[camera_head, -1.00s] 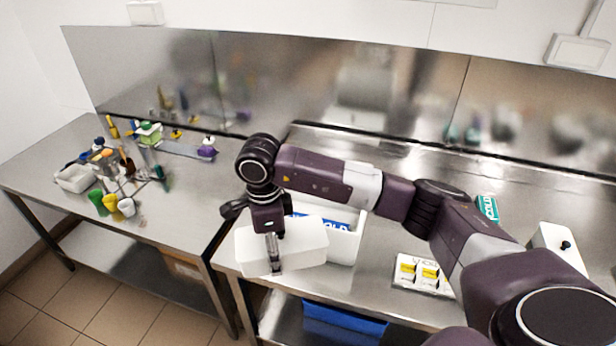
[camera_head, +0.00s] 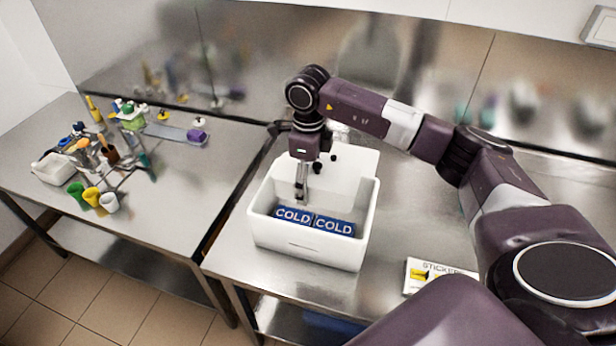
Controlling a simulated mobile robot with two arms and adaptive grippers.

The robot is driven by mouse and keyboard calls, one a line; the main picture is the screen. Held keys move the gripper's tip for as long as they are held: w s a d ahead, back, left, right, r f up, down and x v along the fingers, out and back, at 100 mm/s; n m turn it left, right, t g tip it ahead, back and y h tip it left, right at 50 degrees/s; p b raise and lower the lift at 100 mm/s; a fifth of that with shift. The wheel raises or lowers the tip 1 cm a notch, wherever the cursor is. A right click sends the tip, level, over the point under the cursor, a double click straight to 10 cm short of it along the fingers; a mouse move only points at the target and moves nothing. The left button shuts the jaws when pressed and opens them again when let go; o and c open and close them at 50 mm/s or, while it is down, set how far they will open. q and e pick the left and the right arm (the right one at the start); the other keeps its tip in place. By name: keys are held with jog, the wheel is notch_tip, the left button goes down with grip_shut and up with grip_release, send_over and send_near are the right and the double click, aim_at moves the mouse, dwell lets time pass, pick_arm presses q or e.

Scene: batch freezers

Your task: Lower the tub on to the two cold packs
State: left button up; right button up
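Two blue cold packs (camera_head: 314,220) marked COLD lie side by side in the bottom of an open white box (camera_head: 306,248). My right gripper (camera_head: 302,196) points down over the box, with its fingertips above the packs. The fingers show side-on, so their opening is unclear. A white panel-like piece (camera_head: 352,172) stands above the box's back rim, behind the gripper and partly hidden by it. I cannot tell whether it is the tub or whether the gripper holds it. My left gripper is out of view.
A sticker card (camera_head: 420,274) lies on the steel table right of the box. A second table (camera_head: 165,215) at left holds a white bin (camera_head: 52,168), cups and several utensils. A gap separates the tables. Bare steel lies in front of the box.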

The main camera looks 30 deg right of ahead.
aim_at(308, 220)
jog(key=shift+w+d+f+b, duration=0.1)
jog(key=shift+w+f+b, duration=0.1)
jog(key=shift+f, duration=0.4)
jog(key=shift+w+d+f+b, duration=0.1)
jog(key=shift+f+b, duration=0.1)
jog(key=shift+f, duration=0.4)
notch_tip(308, 220, down, 6)
jog(key=b, duration=0.3)
jog(key=shift+w+f+b, duration=0.1)
jog(key=shift+b, duration=0.2)
jog(key=shift+f, duration=0.35)
jog(key=shift+f+b, duration=0.7)
jog(key=shift+f, duration=0.6)
pick_arm(q)
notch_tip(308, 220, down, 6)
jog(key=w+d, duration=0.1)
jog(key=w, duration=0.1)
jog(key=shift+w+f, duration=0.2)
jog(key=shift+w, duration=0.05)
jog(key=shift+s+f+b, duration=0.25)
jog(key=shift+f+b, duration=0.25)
jog(key=shift+b, duration=0.15)
pick_arm(e)
jog(key=shift+f, duration=0.5)
